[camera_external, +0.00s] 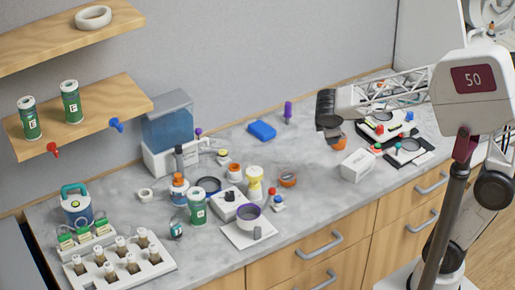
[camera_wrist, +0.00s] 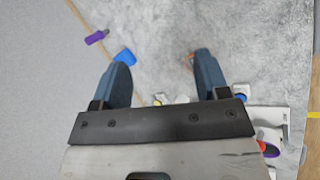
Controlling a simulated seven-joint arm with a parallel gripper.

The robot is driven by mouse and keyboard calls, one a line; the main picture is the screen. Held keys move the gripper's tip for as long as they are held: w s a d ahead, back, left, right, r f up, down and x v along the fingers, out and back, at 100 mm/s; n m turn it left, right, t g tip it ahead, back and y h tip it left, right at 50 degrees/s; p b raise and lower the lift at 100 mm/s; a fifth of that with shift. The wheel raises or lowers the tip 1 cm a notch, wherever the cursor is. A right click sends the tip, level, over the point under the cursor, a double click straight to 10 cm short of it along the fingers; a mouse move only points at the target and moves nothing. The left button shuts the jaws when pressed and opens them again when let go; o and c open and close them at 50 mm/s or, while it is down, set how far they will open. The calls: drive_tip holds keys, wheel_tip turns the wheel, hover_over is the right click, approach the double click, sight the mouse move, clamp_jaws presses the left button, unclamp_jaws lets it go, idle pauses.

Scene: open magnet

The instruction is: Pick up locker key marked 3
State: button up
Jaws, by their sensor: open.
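I cannot make out a locker key marked 3 in either view.
A blue block (camera_external: 262,131) and a purple item (camera_external: 288,112) lie behind. A white box (camera_external: 358,165) stands right of centre. A white rack (camera_external: 118,266), green canister (camera_external: 197,203) and several small items crowd the left. Clear counter lies around the blue block.

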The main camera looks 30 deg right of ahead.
drive_tip(key=w+a+f+n+t, duration=0.2)
drive_tip(key=w+a+n, duration=0.15)
drive_tip(key=a, duration=0.65)
drive_tip(key=w+a+f+n+t, duration=0.1)
drive_tip(key=w+a+f+n, duration=0.1)
drive_tip(key=a+n, duration=0.5)
drive_tip(key=w+a+f+n+t, duration=0.2)
drive_tip(key=a, duration=1)
drive_tip(key=s+a+f+n+t+y, duration=0.1)
drive_tip(key=a+n, duration=0.1)
drive_tip(key=a, duration=0.4)
drive_tip(key=s+a+f+n+t+y, duration=0.1)
drive_tip(key=s+a+n+y, duration=0.1)
drive_tip(key=a, duration=0.4)
drive_tip(key=s+a+f+n+y, duration=0.1)
drive_tip(key=a+n, duration=0.1)
drive_tip(key=a, duration=0.3)
drive_tip(key=shift+s+a+n+t, duration=0.25)
drive_tip(key=shift+s+a+t, duration=0.05)
drive_tip(key=shift+a+t, duration=0.1)
drive_tip(key=n+t+y, duration=0.1)
drive_tip(key=n+y, duration=0.2)
drive_tip(key=n, duration=0.3)
approach(178, 229)
drive_tip(key=x, duration=0.5)
drive_tip(key=shift+w+f, duration=0.1)
drive_tip(key=shift+f, duration=0.05)
drive_tip(key=shift+w, duration=0.1)
drive_tip(key=shift+x, duration=1.2)
